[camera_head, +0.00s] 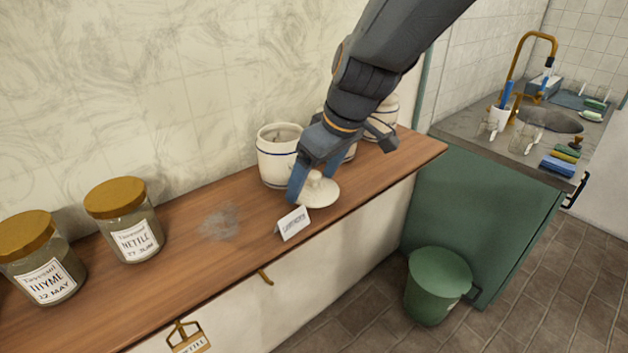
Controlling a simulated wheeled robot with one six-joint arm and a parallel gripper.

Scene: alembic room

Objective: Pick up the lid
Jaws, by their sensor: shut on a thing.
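The lid (322,191) is a cream disc with a knob on top. It is at the front of the wooden counter, beside an open cream pot (279,158) with a dark blue band. My gripper (312,185) comes down over the lid from the upper right and is shut on its knob. One finger shows on the left side of the knob; the other is mostly hidden. I cannot tell whether the lid touches the counter.
A small white label card (293,223) stands just in front of the lid. More cream pots (388,110) stand behind my arm. Jars of thyme (45,262) and nettle (126,222) stand on the left of the wooden counter (185,270). A green bin (437,287) is on the floor.

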